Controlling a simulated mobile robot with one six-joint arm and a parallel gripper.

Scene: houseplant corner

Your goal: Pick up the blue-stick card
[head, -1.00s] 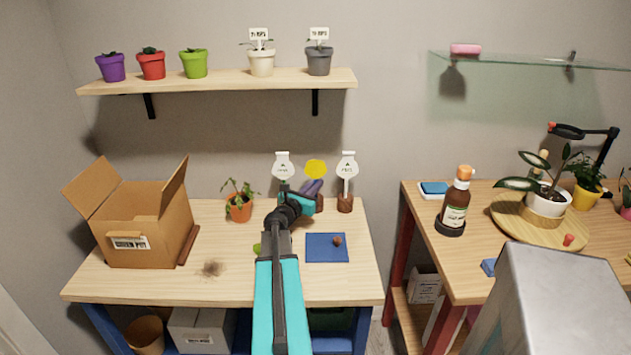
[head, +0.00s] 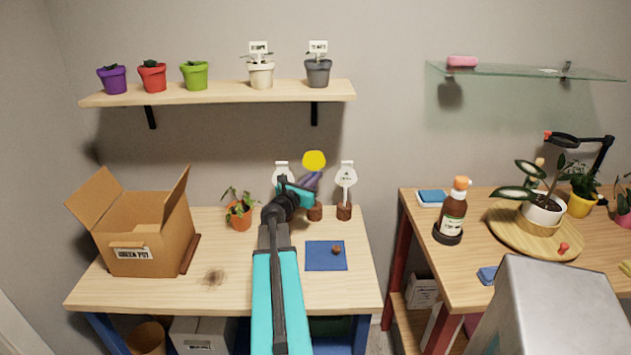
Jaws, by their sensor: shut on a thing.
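A card with a round yellow head (head: 314,161) is up in front of the wall at the back of the left table. My gripper (head: 309,181) is shut on it just below the head. The purple-blue parts under the head are too small to tell finger from stick, so I cannot tell the stick's colour. A brown holder (head: 315,211) stands on the table below, and the card's lower end looks clear of it. A white round-headed card (head: 347,172) stands upright in another brown holder to the right. A second white card (head: 282,171) is partly hidden behind my wrist.
A potted plant (head: 239,210) stands left of my arm, and an open cardboard box (head: 145,225) farther left. A blue mat (head: 326,262) with a small brown thing lies at front right. A shelf (head: 215,92) of several pots hangs above. A brown bottle (head: 453,215) stands on the right table.

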